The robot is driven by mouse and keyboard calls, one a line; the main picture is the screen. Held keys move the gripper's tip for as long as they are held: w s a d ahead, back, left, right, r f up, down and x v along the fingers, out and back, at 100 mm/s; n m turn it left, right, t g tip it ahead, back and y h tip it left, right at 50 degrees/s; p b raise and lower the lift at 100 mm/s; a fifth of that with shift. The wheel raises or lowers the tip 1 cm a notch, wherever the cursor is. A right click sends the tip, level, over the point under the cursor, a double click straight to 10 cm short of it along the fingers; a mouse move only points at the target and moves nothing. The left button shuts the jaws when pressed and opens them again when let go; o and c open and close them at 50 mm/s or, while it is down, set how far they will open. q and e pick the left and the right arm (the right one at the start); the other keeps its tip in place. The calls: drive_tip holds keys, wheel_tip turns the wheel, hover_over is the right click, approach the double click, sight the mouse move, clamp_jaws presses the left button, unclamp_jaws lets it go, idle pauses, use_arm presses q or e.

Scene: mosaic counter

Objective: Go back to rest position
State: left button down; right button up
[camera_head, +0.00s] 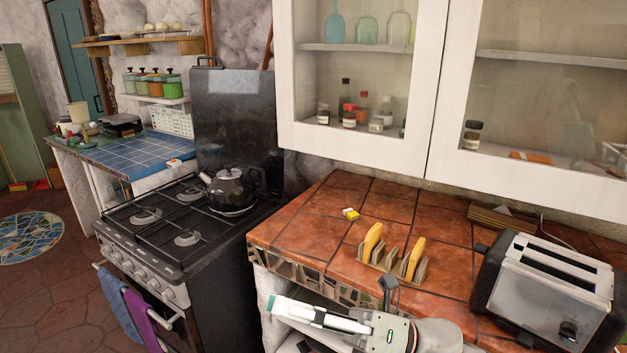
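My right arm comes in at the bottom centre, in front of the tiled counter (330,225). A small dark part of what seems to be my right gripper (388,287) shows just at the counter's front, below the toast rack (378,262). Its fingers cannot be made out clearly, so I cannot tell if it is open or shut. No held object is visible. The rack stands upright on the counter with two slices of toast (414,258) in it, apart from each other. My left gripper is not in view.
A silver and black toaster (545,295) stands at the right. A small yellow box (351,214) lies on the counter. A dark kettle (233,188) sits on the stove (150,225) at left. White glass-door cabinets (440,130) hang above. The counter's left part is mostly clear.

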drive_tip(key=w+d+f+m+t+h, duration=0.2)
drive_tip(key=d+f+m+t+h, duration=0.25)
drive_tip(key=f+m, duration=0.4)
drive_tip(key=w+d+f+m+t+h, duration=0.35)
drive_tip(key=f+m+t, duration=0.2)
drive_tip(key=m, duration=0.55)
drive_tip(key=w+d+f+m+t+h, duration=0.2)
drive_tip(key=d+f+m+t+h, duration=0.35)
drive_tip(key=m, duration=0.35)
drive_tip(key=s+d+f+m+g+h, duration=0.1)
drive_tip(key=s+d+f+m+h, duration=0.1)
drive_tip(key=s+f, duration=0.3)
drive_tip(key=s+d+f+m+g+h, duration=0.2)
drive_tip(key=s+d+f+m, duration=0.3)
drive_tip(key=f, duration=0.5)
drive_tip(key=s+d+f+m+g+h, duration=0.2)
drive_tip(key=s+d+f+m, duration=0.2)
drive_tip(key=f, duration=0.4)
drive_tip(key=shift+s, duration=0.55)
drive_tip(key=shift+g, duration=0.25)
